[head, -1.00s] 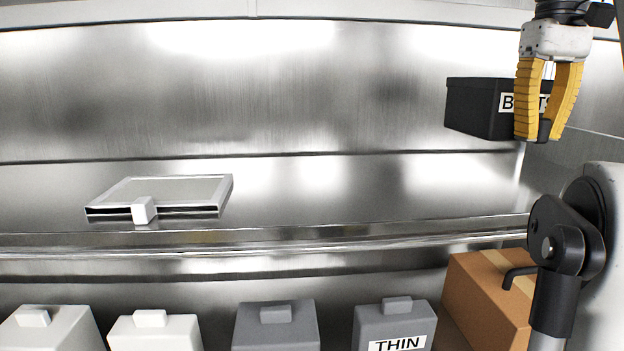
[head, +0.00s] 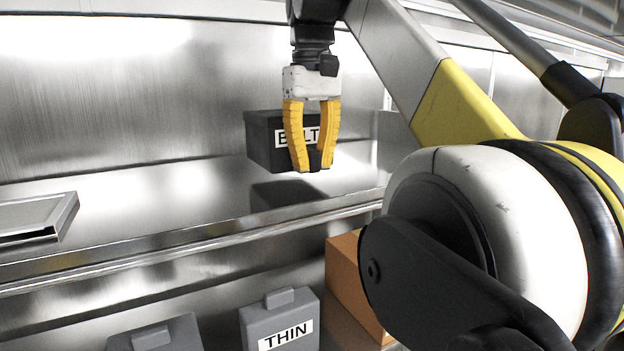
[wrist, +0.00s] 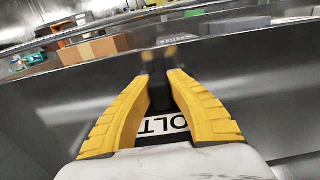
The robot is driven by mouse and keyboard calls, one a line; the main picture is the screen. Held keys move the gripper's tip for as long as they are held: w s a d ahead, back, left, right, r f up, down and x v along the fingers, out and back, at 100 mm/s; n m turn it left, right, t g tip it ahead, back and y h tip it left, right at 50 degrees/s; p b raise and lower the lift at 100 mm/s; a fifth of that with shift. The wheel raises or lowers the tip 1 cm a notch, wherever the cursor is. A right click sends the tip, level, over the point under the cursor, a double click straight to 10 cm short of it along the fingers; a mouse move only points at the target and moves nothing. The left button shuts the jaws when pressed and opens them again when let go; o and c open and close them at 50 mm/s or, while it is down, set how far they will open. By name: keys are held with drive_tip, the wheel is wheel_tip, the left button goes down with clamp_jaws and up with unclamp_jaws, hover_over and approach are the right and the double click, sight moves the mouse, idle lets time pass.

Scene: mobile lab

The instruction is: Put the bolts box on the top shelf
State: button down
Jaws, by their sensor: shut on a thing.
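The bolts box (head: 262,142) is black with a white label reading "BOLTS", partly hidden behind my fingers in the head view. My gripper (head: 314,164) has yellow fingers, points down and is shut on the box. The box hangs over the upper metal shelf (head: 150,195), near its right end. A dark shadow lies on the shelf below it, and the box looks clear of the surface. In the wrist view, part of the box label (wrist: 163,126) shows between the fingers; the rest is hidden.
A flat grey framed case (head: 40,215) lies on the shelf at the left. Below stand a grey box labelled "THIN" (head: 280,325), another grey box (head: 155,338) and a cardboard box (head: 350,285). The shelf between the case and my gripper is clear. My arm covers the right side.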

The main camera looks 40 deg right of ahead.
sight(312, 192)
drive_tip(key=shift+s+f, duration=0.1)
drive_tip(key=shift+f, duration=1.4)
drive_tip(key=c, duration=1.4)
unclamp_jaws()
drive_tip(key=shift+r, duration=0.1)
wheel_tip(312, 192, up, 12)
drive_tip(key=shift+f+p, duration=0.1)
drive_tip(key=shift+p, duration=1.15)
